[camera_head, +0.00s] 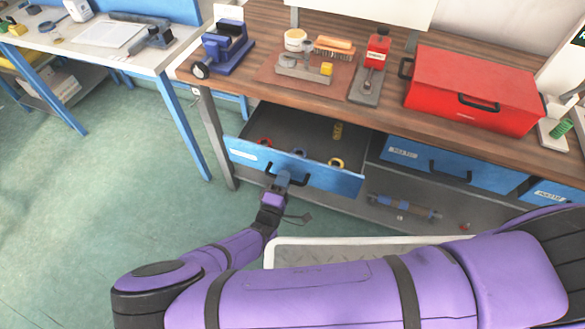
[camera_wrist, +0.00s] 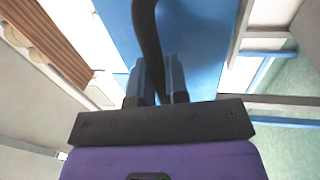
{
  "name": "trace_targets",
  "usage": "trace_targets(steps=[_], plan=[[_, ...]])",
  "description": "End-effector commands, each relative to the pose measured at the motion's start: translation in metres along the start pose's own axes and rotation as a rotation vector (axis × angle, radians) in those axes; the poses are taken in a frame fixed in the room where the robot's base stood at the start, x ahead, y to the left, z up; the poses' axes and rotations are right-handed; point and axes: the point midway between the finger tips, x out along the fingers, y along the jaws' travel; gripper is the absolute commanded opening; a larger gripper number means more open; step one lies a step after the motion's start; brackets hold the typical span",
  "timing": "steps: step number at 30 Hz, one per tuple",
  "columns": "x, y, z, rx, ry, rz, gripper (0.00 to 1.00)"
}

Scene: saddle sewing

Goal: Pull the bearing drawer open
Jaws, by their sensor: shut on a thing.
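The blue drawer (camera_head: 325,177) under the wooden workbench stands pulled out, with its grey inside in view. A red ring (camera_head: 264,142), a yellow ring (camera_head: 336,162) and a few other small parts lie in it. A black handle (camera_head: 300,178) is on its front. My gripper (camera_head: 284,179) is at this handle, below the drawer's front edge. In the wrist view, the two fingers of my gripper (camera_wrist: 158,85) are shut on the dark handle (camera_wrist: 148,40), with the blue drawer front (camera_wrist: 200,50) behind it. The fingertips are partly hidden by the handle.
Another blue drawer (camera_head: 450,165) is shut at the right. A lower shelf (camera_head: 350,205) holds a tool. Green floor is free at the left.

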Motion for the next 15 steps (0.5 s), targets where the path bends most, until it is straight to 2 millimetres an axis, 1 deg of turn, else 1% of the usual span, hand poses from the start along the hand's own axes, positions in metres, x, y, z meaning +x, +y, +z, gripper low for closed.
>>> trace_targets(steps=[1, 3, 6, 10, 15], plan=[[-0.01, 0.001, -0.001, 0.001, 0.001, -0.003, 0.0], [-0.022, 0.004, -0.001, 0.001, 0.002, -0.003, 0.0], [-0.035, 0.006, -0.001, 0.0, 0.001, -0.003, 0.0], [-0.048, 0.009, -0.001, -0.001, 0.001, -0.002, 0.0], [-0.056, 0.01, 0.0, 0.0, -0.001, -0.002, 0.0]])
